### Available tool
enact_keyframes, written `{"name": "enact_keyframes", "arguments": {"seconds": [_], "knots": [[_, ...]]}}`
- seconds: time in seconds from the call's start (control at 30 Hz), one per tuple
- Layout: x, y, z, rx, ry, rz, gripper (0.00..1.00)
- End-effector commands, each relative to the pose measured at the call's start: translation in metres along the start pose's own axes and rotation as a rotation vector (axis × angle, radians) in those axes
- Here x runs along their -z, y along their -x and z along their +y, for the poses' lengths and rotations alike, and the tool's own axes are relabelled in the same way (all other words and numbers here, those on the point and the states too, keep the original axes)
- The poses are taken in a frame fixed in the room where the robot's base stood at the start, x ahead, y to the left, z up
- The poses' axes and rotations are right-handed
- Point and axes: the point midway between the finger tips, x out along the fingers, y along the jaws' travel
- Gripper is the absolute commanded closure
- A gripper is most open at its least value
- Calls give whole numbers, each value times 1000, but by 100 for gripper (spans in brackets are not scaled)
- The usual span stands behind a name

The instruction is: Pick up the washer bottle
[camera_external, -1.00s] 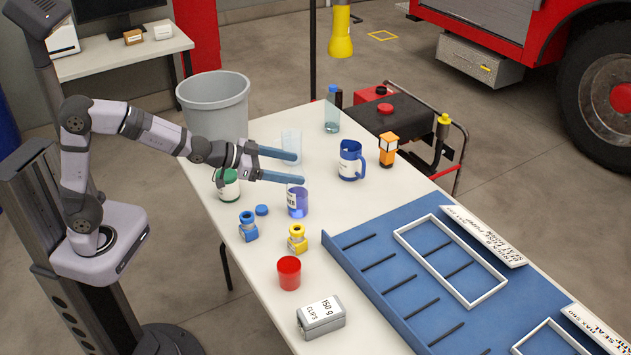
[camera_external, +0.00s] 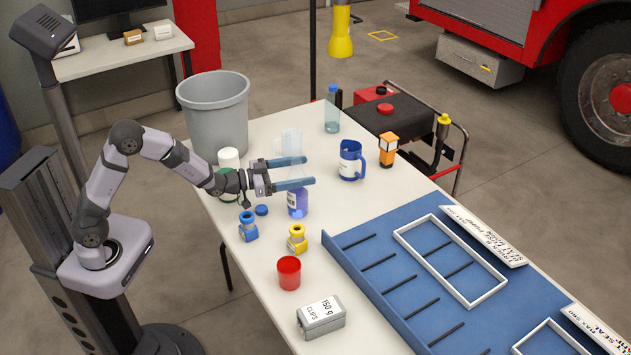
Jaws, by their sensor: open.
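My gripper (camera_external: 300,172) is open, with its two blue fingers pointing right above the table. A translucent blue-purple container with a white label (camera_external: 297,203) stands just below the lower finger, which hides its top. A clear bottle with a blue cap (camera_external: 332,112) stands upright at the far edge of the table, beyond the fingers. I cannot tell for certain which of these two is the washer bottle. Nothing shows held between the fingers. A clear cup-like thing (camera_external: 291,138) stands behind the upper finger and is partly hidden.
A blue jug (camera_external: 352,162) and an orange bottle (camera_external: 388,150) stand right of the fingers. A green jar (camera_external: 229,190) is partly behind my wrist. Blue (camera_external: 248,228) and yellow (camera_external: 297,240) fittings, a red cup (camera_external: 289,273) and a clips box (camera_external: 321,316) stand nearer. A blue tray (camera_external: 400,290) lies right.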

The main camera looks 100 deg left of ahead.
Motion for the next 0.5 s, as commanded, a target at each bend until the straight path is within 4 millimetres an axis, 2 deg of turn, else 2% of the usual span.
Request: {"name": "enact_keyframes", "arguments": {"seconds": [0.1, 0.33, 0.5], "knots": [[-10, 0, 0, 0, 1, -2, 26], [-16, 0, 0, 1, 1, -2, 26], [-37, 0, 0, 1, 2, -4, 26]]}}
